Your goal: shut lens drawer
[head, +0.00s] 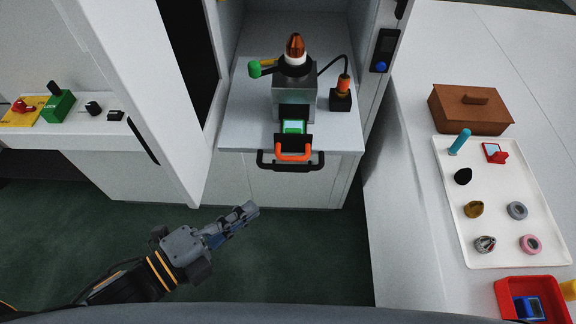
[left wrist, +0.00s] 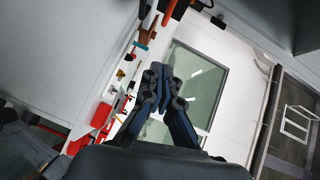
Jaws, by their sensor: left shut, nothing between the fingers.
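A small black drawer with an orange handle (head: 293,151) sticks out of the front of a grey block (head: 287,103) on the white shelf. A green-framed pale lens (head: 293,127) lies in it, so it appears open. My left gripper (head: 248,212) is below and to the left of the drawer, in front of the cabinet and apart from it. Its fingers are shut together with nothing between them, also in the left wrist view (left wrist: 163,75). My right gripper is not in view.
A black bar handle (head: 290,166) is on the cabinet front below the orange one. A white cabinet door (head: 150,90) stands at the left. A side table at the right holds a brown box (head: 470,112), a white tray (head: 505,255) and a red bin (head: 508,290).

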